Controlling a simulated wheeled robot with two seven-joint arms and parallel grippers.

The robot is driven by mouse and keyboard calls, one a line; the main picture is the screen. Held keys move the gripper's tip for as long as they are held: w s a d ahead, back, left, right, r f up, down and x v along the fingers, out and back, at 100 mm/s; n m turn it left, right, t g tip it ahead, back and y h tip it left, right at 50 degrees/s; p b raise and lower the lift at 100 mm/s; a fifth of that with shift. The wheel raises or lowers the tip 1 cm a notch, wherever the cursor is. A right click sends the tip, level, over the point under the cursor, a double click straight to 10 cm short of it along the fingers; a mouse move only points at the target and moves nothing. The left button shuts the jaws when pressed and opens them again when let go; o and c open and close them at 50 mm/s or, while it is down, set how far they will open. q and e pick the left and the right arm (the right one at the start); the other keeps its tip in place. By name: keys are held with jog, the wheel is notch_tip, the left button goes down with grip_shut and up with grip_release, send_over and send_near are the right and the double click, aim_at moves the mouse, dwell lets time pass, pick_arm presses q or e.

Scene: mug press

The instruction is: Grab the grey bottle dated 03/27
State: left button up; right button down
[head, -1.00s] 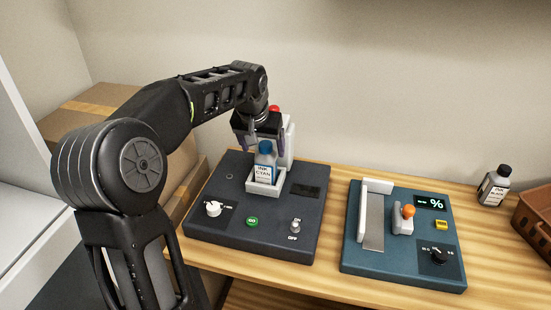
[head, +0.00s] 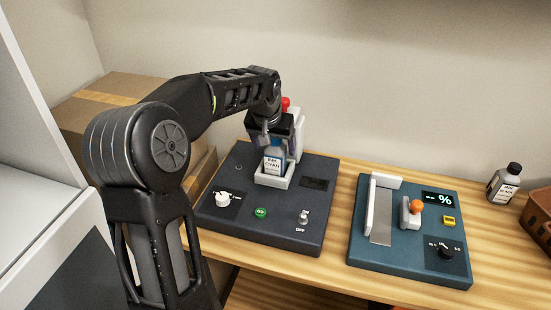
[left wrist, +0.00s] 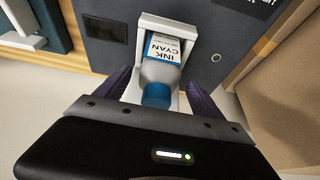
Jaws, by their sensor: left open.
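A grey bottle (head: 504,184) with a black cap and an "INK BLACK" label stands on the wooden table at the far right of the head view. Any date on it is too small to read. My left gripper (head: 272,148) is open over a bottle labelled "INK CYAN" (head: 274,166) that stands in the white holder of the dark machine. The left wrist view shows this cyan bottle (left wrist: 160,72) with its blue cap between the open fingers (left wrist: 158,92). I cannot tell whether the fingers touch it. My right gripper is not in view.
The dark machine (head: 235,220) has a knob, a green button and a switch. A blue-green device (head: 400,262) with an orange-topped lever stands to its right. A brown basket (head: 538,215) is at the right edge. Cardboard boxes (head: 110,105) are behind my left arm.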

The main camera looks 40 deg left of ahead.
aim_at(277, 152)
pick_arm(q)
jog(key=x, duration=0.4)
jog(key=shift+w+f+p, duration=0.1)
jog(key=shift+f+p, duration=0.05)
jog(key=shift+p, duration=0.2)
jog(key=shift+d, duration=0.1)
grip_shut()
dwell(0.8)
